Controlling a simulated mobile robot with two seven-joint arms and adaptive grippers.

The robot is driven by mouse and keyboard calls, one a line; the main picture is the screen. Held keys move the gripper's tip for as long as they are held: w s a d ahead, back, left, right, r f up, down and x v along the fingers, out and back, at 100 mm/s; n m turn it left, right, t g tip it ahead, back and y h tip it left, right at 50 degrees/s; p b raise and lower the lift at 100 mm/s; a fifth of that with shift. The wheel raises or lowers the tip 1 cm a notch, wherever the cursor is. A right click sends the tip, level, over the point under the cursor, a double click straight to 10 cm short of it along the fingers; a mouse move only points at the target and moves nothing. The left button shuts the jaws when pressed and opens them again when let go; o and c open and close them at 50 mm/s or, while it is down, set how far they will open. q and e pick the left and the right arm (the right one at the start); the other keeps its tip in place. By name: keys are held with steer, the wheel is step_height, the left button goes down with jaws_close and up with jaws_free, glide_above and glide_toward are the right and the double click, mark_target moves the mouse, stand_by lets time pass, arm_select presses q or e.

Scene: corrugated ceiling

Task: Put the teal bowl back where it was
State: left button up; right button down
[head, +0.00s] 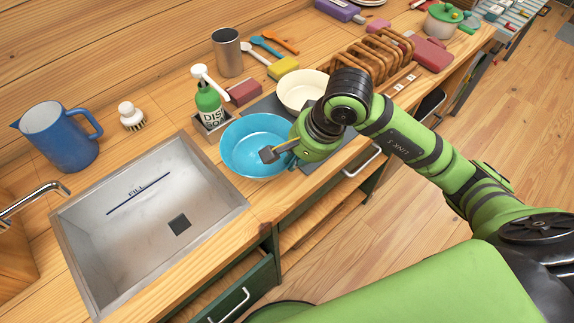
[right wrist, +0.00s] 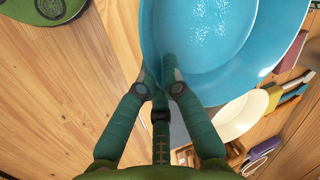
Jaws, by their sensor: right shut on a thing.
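The teal bowl (head: 252,140) is upright at the right edge of the sink, in front of the soap bottle. It fills the upper part of the right wrist view (right wrist: 205,30). My right gripper (head: 283,152) is shut on the bowl's near right rim, with its fingers (right wrist: 166,75) on either side of the bowl wall. I cannot tell whether the bowl touches the counter. A dark grey mat (head: 268,107) lies partly under and behind the bowl. My left gripper is not in view.
A cream bowl (head: 302,90) stands on the mat just behind my right gripper. The green soap bottle (head: 208,101) stands close behind the teal bowl. The empty sink (head: 140,225) is at left, with a blue pitcher (head: 58,137) beyond it. A wooden rack (head: 372,55) stands farther right.

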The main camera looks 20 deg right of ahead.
steer(key=shift+w+a+f, duration=0.45)
steer(key=shift+w+a, duration=0.05)
steer(key=shift+w, duration=0.2)
steer(key=shift+f+p, duration=0.3)
steer(key=shift+p, duration=0.05)
step_height(320, 180, down, 4)
steer(key=shift+r+p, duration=0.2)
steer(key=shift+p, duration=0.45)
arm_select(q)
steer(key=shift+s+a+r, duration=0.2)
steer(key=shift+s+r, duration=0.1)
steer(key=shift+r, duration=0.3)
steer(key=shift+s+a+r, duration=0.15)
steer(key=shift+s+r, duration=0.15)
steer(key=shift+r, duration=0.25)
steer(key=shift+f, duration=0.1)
arm_select(e)
steer(key=shift+w+f, duration=0.1)
steer(key=shift+f+b, duration=0.1)
steer(key=shift+b, duration=0.2)
steer(key=c, duration=1.4)
jaws_free()
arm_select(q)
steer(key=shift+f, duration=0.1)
